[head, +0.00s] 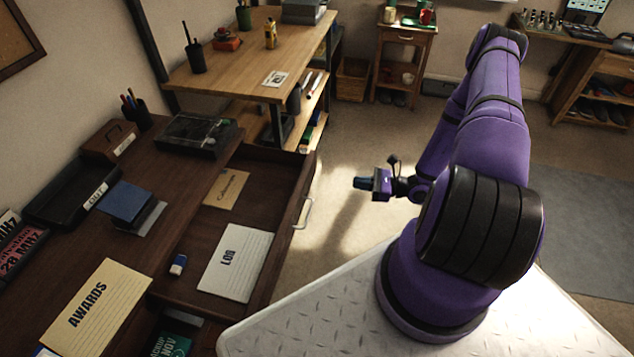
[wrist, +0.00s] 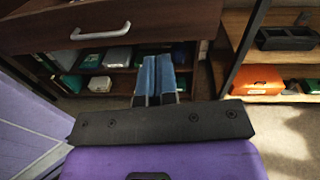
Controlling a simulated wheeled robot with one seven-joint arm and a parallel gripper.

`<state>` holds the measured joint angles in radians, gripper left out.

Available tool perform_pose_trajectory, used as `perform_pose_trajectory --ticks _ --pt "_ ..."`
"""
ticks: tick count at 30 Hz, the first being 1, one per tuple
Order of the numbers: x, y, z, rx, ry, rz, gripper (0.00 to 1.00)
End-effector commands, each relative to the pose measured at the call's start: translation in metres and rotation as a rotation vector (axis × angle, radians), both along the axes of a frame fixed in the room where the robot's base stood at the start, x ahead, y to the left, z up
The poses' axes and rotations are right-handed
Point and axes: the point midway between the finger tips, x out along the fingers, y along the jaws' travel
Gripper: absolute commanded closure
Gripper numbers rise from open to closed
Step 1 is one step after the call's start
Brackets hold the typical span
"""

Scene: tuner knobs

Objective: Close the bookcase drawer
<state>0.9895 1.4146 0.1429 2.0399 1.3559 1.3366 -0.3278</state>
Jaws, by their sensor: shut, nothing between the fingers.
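The bookcase drawer (head: 270,185) is dark wood and stands pulled open from the left desk-like bookcase. A white LOG notepad (head: 236,262) and a tan envelope (head: 227,189) lie inside it. Its metal handle (head: 303,213) is on the front panel, facing right. In the wrist view the drawer front (wrist: 150,27) and handle (wrist: 100,32) show at the upper left. My gripper (head: 362,183) is to the right of the drawer front, apart from it, with nothing held. In the wrist view its blue fingers (wrist: 156,80) are together, pointing toward the shelves below the drawer.
The bookcase top (head: 180,210) holds an AWARDS envelope (head: 95,308), a black tray (head: 75,190) and a pen cup (head: 137,112). A taller wooden table (head: 245,65) stands behind the drawer. Carpet floor (head: 335,240) between the drawer and my arm is clear.

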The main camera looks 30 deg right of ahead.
Motion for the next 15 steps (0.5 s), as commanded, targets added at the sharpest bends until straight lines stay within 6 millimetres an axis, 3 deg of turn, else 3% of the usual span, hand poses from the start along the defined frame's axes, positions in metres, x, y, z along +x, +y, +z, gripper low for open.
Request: perform_pose_trajectory --ticks 6,15 --pt "-0.008 0.002 -0.026 0.053 0.026 -0.085 1.00" --pt "0.010 0.022 -0.027 0.058 0.027 -0.089 1.00"
